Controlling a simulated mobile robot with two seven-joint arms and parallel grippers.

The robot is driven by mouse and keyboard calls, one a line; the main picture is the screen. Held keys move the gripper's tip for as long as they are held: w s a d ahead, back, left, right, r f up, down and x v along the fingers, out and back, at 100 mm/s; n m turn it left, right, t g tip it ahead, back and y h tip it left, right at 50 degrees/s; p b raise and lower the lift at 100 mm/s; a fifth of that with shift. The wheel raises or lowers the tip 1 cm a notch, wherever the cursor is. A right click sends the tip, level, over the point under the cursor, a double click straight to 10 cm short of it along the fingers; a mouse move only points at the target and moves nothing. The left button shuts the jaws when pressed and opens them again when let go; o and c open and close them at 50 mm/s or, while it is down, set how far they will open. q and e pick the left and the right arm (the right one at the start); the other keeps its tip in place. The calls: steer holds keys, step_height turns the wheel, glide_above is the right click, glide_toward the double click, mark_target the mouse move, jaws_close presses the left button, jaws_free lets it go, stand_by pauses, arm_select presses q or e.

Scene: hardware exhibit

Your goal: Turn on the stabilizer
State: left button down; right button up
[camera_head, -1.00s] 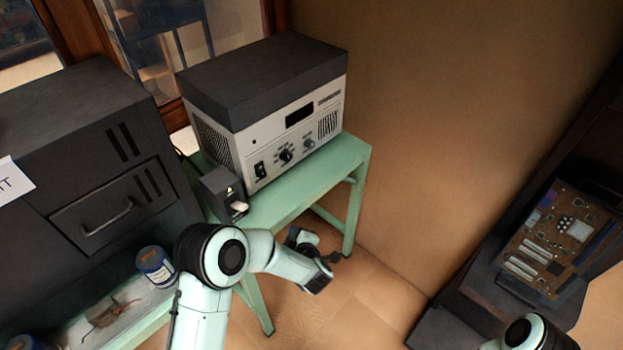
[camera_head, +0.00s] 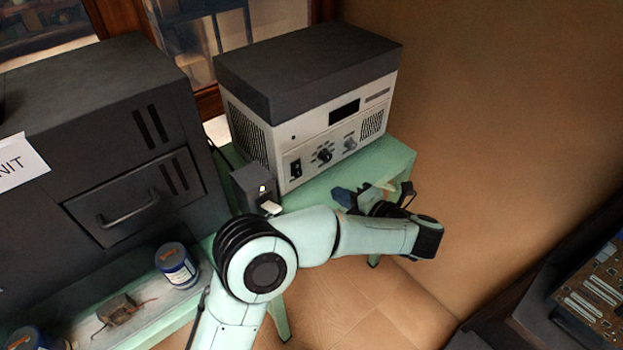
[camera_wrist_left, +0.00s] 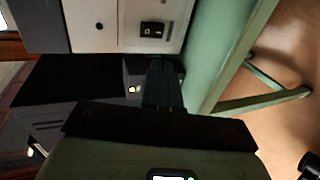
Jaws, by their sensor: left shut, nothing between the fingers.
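The device that appears to be the stabilizer (camera_head: 315,120) is a pale box with a dark top, standing on a green table. Its front has a black rocker switch (camera_head: 296,168), knobs and a dark display. The switch also shows in the left wrist view (camera_wrist_left: 152,30). A small dark box (camera_head: 254,184) with a yellow light and a white lever (camera_head: 271,208) stands at its front left corner. My left gripper (camera_head: 346,198) is in front of the device, to the right of the lever. In the left wrist view its fingers (camera_wrist_left: 161,66) are shut and empty, apart from the switch.
The green table (camera_head: 398,160) has bare top at its right end. A dark cabinet (camera_head: 120,150) with a handled drawer stands left. A blue-and-white can (camera_head: 177,266) is on the lower left surface. A circuit board (camera_head: 600,290) lies at the right.

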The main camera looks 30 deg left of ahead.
mark_target(299, 174)
arm_select(q)
steer(key=x, duration=1.4)
steer(key=shift+w, duration=0.1)
arm_select(e)
steer(key=shift+w+f, duration=0.1)
steer(key=shift+f, duration=0.15)
arm_select(q)
steer(key=shift+b, duration=0.4)
arm_select(e)
steer(key=shift+f, duration=0.1)
arm_select(q)
steer(key=shift+w+a+f+y+b, duration=0.1)
steer(key=shift+f+y+b, duration=0.2)
steer(key=shift+f+b, duration=0.1)
steer(key=shift+a+r, duration=0.15)
steer(key=shift+r, duration=0.1)
arm_select(e)
steer(key=shift+w+f, duration=0.2)
steer(key=shift+f, duration=0.1)
steer(key=shift+d, duration=0.15)
